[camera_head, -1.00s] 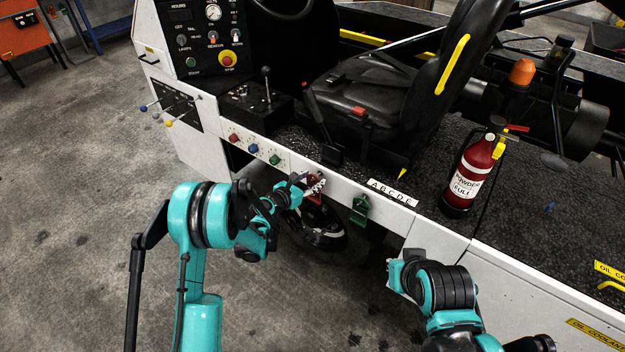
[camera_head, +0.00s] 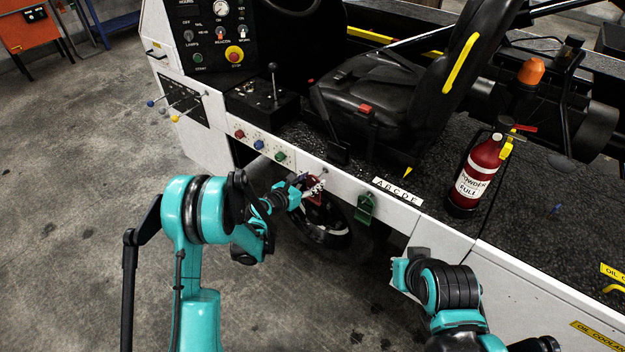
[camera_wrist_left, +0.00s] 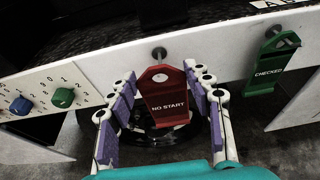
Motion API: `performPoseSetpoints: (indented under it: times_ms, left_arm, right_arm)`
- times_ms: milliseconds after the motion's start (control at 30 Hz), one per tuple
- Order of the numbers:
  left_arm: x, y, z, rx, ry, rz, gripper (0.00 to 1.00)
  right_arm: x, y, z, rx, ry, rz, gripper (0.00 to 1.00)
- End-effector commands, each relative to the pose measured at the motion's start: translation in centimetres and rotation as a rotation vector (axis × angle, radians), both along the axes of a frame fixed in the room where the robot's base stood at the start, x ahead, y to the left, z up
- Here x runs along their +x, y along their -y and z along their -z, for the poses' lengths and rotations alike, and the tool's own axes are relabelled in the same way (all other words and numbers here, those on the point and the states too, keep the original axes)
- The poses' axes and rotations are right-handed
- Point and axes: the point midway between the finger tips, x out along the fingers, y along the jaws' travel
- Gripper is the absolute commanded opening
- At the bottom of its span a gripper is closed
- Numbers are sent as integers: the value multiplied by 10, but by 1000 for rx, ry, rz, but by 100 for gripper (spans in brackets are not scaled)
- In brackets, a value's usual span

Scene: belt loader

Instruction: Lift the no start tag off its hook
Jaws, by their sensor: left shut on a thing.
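The red no start tag (camera_wrist_left: 166,98) is upright between the purple-padded fingers of my left gripper (camera_wrist_left: 163,108), which is shut on it. Its metal hook (camera_wrist_left: 159,53) on the white side panel shows just above the tag's top edge, with a small gap between them in the left wrist view. In the head view the tag (camera_head: 316,196) is partly hidden by my left gripper (camera_head: 308,188). My right gripper (camera_head: 402,270) is near the panel's lower edge at the right; its fingers do not show clearly.
A green checked tag (camera_wrist_left: 268,70) hangs on its own hook to the right. Red, blue and green knobs (camera_head: 259,144) sit on the panel to the left. A black wheel (camera_head: 325,232) is behind and below. Bare floor (camera_head: 270,310) lies in front.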

Motion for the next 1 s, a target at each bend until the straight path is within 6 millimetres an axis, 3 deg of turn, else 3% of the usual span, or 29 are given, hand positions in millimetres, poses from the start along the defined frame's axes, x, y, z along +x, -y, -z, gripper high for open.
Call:
performPoseSetpoints:
  times_ms: [1000]
  left_arm:
    - [-33, -24, 0, 0, 0, 1, 23]
  right_arm:
    - [0, 0, 0, 0, 0, 0, 0]
